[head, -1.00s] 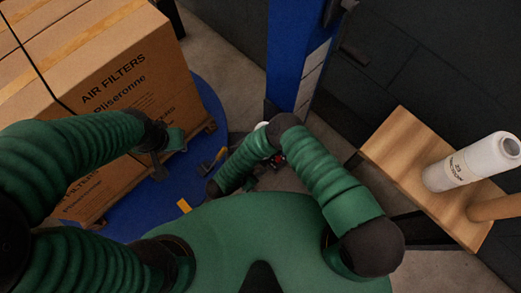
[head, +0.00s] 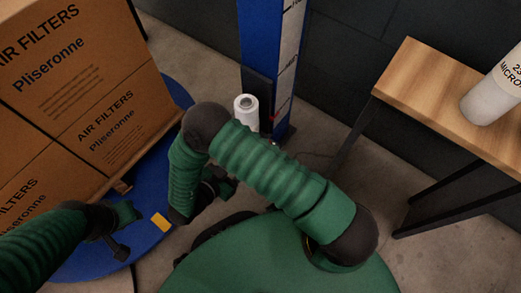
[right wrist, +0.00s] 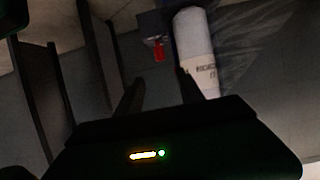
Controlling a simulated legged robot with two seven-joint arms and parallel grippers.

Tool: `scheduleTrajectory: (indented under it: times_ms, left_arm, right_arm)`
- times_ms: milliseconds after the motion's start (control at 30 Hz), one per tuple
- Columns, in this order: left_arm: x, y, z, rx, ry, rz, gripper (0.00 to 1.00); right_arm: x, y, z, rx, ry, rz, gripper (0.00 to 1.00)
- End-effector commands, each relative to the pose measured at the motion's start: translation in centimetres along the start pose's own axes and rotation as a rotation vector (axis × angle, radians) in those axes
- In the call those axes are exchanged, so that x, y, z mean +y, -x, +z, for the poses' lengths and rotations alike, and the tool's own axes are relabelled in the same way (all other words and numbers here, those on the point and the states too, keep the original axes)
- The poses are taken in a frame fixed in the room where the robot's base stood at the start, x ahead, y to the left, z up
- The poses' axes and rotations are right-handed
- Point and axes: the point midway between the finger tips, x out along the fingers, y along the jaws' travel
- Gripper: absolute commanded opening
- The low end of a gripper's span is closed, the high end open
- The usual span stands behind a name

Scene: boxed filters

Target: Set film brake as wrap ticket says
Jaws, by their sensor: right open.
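A white film roll (head: 246,112) stands upright at the foot of the blue mast (head: 262,45) in the head view. The right wrist view shows the labelled film roll (right wrist: 195,45) with a small red part (right wrist: 158,50) beside it, likely the film brake; its setting is too small to read. My right gripper (right wrist: 158,88) is open and empty, its dark fingers pointing toward the red part and roll, apart from both. My left gripper (head: 122,232) is low by the blue turntable, and its jaw state is unclear. I cannot make out a wrap ticket.
Stacked air filter boxes (head: 70,90) stand on a blue turntable (head: 150,245) at the left. A wooden bench (head: 425,80) at the right bears another white roll (head: 490,98) marked in microns. The mast carries a white scale strip (head: 287,60). Bare floor lies between mast and bench.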

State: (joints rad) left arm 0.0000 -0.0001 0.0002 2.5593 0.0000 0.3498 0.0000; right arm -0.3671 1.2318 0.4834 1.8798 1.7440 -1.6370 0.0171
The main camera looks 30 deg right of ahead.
Motion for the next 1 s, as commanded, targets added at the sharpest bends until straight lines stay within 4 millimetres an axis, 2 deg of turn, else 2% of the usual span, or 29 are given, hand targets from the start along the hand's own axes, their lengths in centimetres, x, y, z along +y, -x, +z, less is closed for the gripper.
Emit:
scheduleTrajectory:
  times_ms: [400, 600, 767, 1000]
  left_arm:
    - [0.0, -6.2, 1.5, -0.001, 0.000, 0.000, 0.36]
    - [0.0, -8.4, 2.0, -0.001, 0.000, 0.000, 0.36]
    - [0.0, -8.8, 2.1, -0.001, 0.000, 0.000, 0.36]
    - [0.0, -8.7, 2.1, -0.001, 0.000, 0.000, 0.36]
  right_arm:
    - [0.0, -10.5, 0.7, 0.001, -0.001, 0.003, 0.45]
    - [0.0, -14.5, 0.5, 0.000, 0.000, 0.001, 0.45]
    - [-0.1, -15.7, 0.1, 0.000, 0.000, 0.000, 0.45]
    - [-0.1, -15.8, 0.0, 0.000, 0.001, -0.001, 0.45]
